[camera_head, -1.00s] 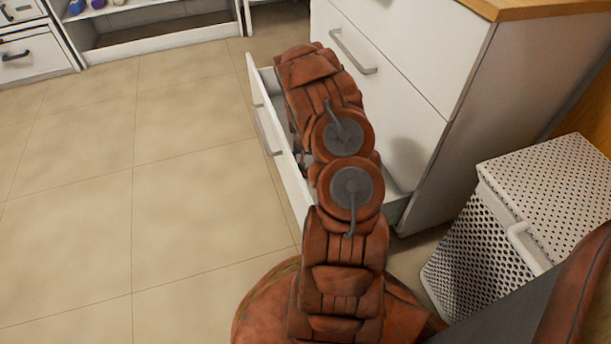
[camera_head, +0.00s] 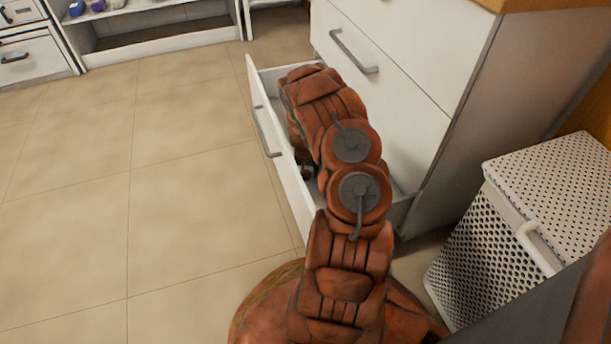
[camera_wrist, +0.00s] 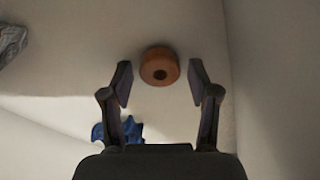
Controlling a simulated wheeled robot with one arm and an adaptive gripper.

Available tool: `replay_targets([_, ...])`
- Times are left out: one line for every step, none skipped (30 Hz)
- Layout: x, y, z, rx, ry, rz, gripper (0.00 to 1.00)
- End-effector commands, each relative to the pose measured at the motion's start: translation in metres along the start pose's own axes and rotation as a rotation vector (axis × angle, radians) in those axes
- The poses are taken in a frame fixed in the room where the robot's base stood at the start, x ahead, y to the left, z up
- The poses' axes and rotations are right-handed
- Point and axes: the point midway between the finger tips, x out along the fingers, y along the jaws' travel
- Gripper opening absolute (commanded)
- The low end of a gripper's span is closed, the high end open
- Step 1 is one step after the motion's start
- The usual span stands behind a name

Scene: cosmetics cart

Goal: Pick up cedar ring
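I see no finger clearly touching the ring. In the head view my arm reaches into the open white drawer (camera_head: 267,128) and hides the gripper and the ring.
A blue item (camera_wrist: 118,131) lies by the left finger, and a grey-blue object (camera_wrist: 12,42) lies at the upper left of the drawer. A white perforated bin (camera_head: 500,225) stands right of the cabinet (camera_head: 425,60). The tiled floor at left is clear.

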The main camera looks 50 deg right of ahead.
Motion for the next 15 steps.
replay_targets([0.0000,-0.0001,0.0000,0.000,0.000,0.000,0.52])
replay_targets([0.0000,-0.0001,0.0000,0.000,0.000,0.000,0.49])
replay_targets([0.0000,0.0000,0.0001,0.000,0.000,0.000,0.45])
replay_targets([0.0000,-0.0001,0.0000,0.000,0.000,0.000,0.41])
replay_targets([0.0001,0.0000,0.0002,0.000,0.000,0.000,0.38])
replay_targets([0.0001,0.0000,0.0002,0.000,0.000,0.000,0.34])
replay_targets([0.0000,0.0000,0.0001,0.000,0.000,0.000,0.31])
replay_targets([0.0000,0.0000,0.0001,0.000,0.000,0.000,0.28])
replay_targets([0.0000,0.0000,0.0001,0.000,0.000,0.000,0.24])
replay_targets([0.0001,0.0000,0.0002,0.000,0.000,0.000,0.23])
replay_targets([0.0000,0.0000,0.0002,0.000,0.000,0.000,0.23])
replay_targets([0.0000,0.0000,0.0002,0.000,0.000,0.000,0.23])
replay_targets([0.0000,0.0000,0.0002,0.000,0.000,0.000,0.23])
replay_targets([0.0001,0.0000,0.0003,0.000,0.000,0.000,0.23])
replay_targets([0.0000,0.0000,0.0002,0.000,0.000,0.000,0.23])
